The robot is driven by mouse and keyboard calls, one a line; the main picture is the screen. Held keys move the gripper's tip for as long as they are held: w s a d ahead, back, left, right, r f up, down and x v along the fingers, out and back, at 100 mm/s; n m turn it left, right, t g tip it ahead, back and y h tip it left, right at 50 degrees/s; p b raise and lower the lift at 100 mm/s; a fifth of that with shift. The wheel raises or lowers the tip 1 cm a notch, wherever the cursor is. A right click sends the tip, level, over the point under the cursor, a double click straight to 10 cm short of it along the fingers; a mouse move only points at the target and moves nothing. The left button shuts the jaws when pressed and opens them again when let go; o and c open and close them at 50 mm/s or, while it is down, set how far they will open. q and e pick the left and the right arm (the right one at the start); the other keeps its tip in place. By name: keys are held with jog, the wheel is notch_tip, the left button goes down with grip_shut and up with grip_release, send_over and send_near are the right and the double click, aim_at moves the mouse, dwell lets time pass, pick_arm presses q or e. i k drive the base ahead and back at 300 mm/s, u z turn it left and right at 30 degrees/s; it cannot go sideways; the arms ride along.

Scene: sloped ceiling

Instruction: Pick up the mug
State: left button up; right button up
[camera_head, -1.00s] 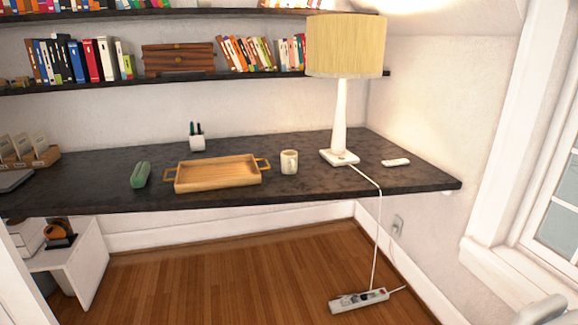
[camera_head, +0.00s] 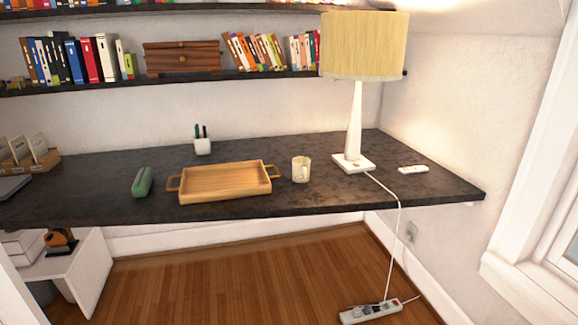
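A cream mug (camera_head: 301,169) stands upright on the dark desk (camera_head: 330,201). It is between a wooden tray (camera_head: 226,181) on its left and a lamp on its right, apart from both. Neither of my grippers shows in the head view, so I cannot see whether they are open or shut.
The lamp (camera_head: 354,125) has a white base and a cord running down to a power strip (camera_head: 370,311) on the floor. A green case (camera_head: 143,182), a pen cup (camera_head: 202,145) and a remote (camera_head: 413,169) are also on the desk. The desk in front of the mug is clear.

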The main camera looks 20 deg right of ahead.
aim_at(301, 165)
jog(key=z, duration=0.1)
jog(key=i, duration=1.95)
jog(key=z, duration=0.4)
